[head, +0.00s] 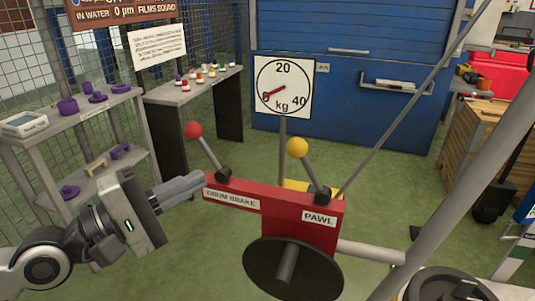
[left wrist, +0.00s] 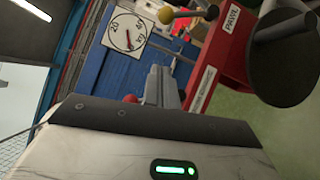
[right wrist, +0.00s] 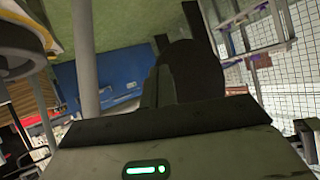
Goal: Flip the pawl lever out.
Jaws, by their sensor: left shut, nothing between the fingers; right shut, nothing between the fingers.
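The pawl lever, a grey rod with a yellow knob (head: 297,147), rises from a dark pivot above the PAWL label (head: 319,219) on the red housing (head: 280,209). It leans up and to the left. The drum brake lever with a red knob (head: 194,130) leans left above the DRUM BRAKE label. My left gripper (head: 200,181) is shut and empty, just left of the housing and below the red knob. In the left wrist view the yellow knob (left wrist: 166,15) shows at the top, apart from my left gripper (left wrist: 162,80). My right gripper (right wrist: 186,50) is shut and touches neither lever.
A dark disc with a hub (head: 265,270) stands in front of the housing. A dial scale (head: 283,87) stands behind. A diagonal grey pole (head: 465,150) and a thin cable run on the right. Shelves (head: 70,135) with purple parts stand left.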

